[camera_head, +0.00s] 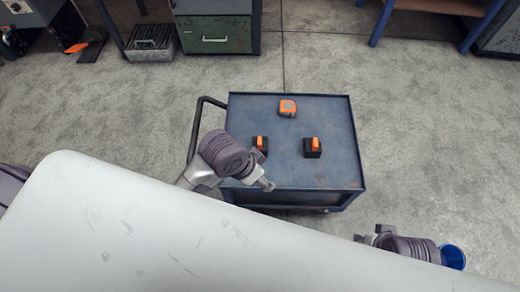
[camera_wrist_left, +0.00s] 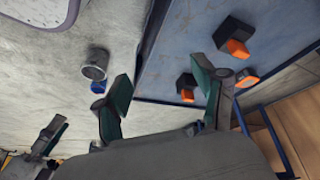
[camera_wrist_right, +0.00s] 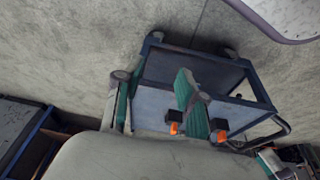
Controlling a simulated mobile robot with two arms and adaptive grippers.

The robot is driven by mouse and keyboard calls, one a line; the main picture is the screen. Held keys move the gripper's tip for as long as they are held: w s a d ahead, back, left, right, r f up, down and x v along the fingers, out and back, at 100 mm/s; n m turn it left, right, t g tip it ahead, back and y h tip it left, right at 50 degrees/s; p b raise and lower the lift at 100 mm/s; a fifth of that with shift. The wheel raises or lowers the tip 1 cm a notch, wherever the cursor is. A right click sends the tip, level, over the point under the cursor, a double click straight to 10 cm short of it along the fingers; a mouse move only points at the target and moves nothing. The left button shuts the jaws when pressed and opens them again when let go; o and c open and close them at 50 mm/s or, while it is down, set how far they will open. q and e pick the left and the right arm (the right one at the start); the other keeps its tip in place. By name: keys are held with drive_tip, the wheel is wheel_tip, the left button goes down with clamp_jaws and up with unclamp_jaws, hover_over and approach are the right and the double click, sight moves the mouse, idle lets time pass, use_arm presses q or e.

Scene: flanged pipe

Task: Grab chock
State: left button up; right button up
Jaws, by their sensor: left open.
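Two black chocks with orange tops sit on the blue cart top: the left chock (camera_head: 261,144) and the right chock (camera_head: 312,147). Both show in the left wrist view, one larger (camera_wrist_left: 236,36) and one smaller (camera_wrist_left: 186,87), and in the right wrist view (camera_wrist_right: 173,120). My left gripper (camera_head: 266,185) is open over the cart's near edge, in front of the left chock and apart from it. Its spread, empty fingers show in the left wrist view (camera_wrist_left: 166,90). My right gripper (camera_head: 368,236) is off the cart's near right corner. Its fingers are apart and empty in the right wrist view (camera_wrist_right: 154,92).
The cart (camera_head: 285,172) has a raised rim and a handle (camera_head: 194,130) at its left. An orange-and-grey object (camera_head: 287,107) lies at its back. A large pale pipe (camera_head: 150,235) fills the foreground. A blue round object (camera_head: 453,257) is at right. Open floor surrounds the cart.

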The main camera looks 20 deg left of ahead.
use_arm(q)
drive_tip(key=w+d+m, duration=0.3)
drive_tip(key=m+g+y, duration=0.3)
drive_tip(key=m, duration=0.1)
approach(260, 141)
wheel_tip(260, 141, down, 5)
drive_tip(key=b, duration=0.2)
drive_tip(key=shift+a+r+b, duration=0.1)
drive_tip(key=shift+r+b, duration=0.05)
drive_tip(key=shift+b, duration=0.2)
drive_tip(key=shift+f, duration=0.85)
drive_tip(key=shift+f+b, duration=0.8)
drive_tip(key=shift+f, duration=0.2)
wheel_tip(260, 141, down, 3)
drive_tip(key=shift+r+b, duration=0.15)
drive_tip(key=shift+b, duration=0.3)
clamp_jaws()
use_arm(e)
drive_tip(key=w+t, duration=0.1)
drive_tip(key=w+a+r+t, duration=0.1)
drive_tip(key=w, duration=0.1)
drive_tip(key=w+t+y, duration=0.1)
drive_tip(key=w, duration=0.1)
drive_tip(key=shift+w+a+r+t, duration=0.25)
drive_tip(key=shift+a+t, duration=0.15)
